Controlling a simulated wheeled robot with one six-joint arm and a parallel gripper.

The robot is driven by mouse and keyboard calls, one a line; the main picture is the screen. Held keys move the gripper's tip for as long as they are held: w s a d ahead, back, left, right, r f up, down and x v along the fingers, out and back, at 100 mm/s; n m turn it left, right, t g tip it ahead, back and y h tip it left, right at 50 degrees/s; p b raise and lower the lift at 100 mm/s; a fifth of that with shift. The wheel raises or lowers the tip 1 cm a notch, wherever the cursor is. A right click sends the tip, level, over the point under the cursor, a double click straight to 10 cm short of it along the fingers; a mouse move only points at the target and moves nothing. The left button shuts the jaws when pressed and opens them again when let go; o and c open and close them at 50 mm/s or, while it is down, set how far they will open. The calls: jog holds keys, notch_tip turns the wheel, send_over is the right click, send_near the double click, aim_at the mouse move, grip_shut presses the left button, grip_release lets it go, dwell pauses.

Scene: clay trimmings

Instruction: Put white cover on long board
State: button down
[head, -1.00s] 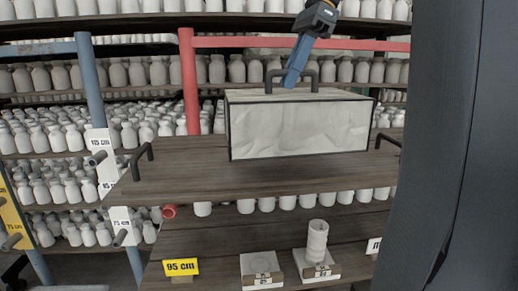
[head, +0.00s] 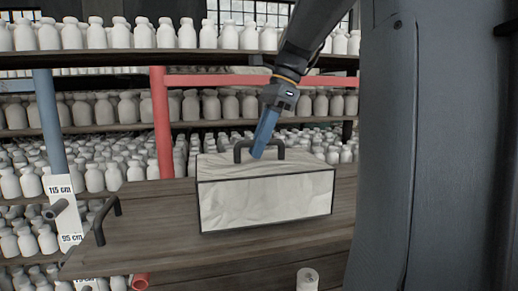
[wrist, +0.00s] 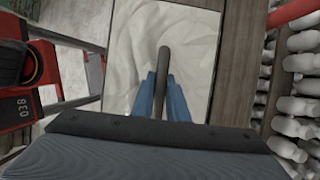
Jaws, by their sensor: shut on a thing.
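The white cover (head: 266,202) is a box with creased white sides, dark edges and a black handle on top. It is upright over the long board (head: 140,222), a dark wooden plank with a black handle at its left end. In the head view its lower edge appears to meet the board; whether it bears on it fully I cannot tell. My gripper (head: 258,152) has its blue fingers shut on the cover's handle. The wrist view shows the fingers (wrist: 162,108) on both sides of the handle, above the cover's white top (wrist: 190,35).
Shelves with many white bottles (head: 100,35) stand behind the board. A red post (head: 161,120) and a blue post (head: 50,120) rise behind it. A 115 cm sign (head: 62,188) is at the left. A red and black machine (wrist: 40,75) shows in the wrist view.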

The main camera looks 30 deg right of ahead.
jog(key=shift+f, duration=0.9)
jog(key=c, duration=1.7)
grip_release()
jog(key=shift+f, duration=0.1)
jog(key=shift+c, duration=0.2)
jog(key=b+v, duration=0.3)
jog(key=v, duration=0.9)
jog(key=shift+b, duration=0.3)
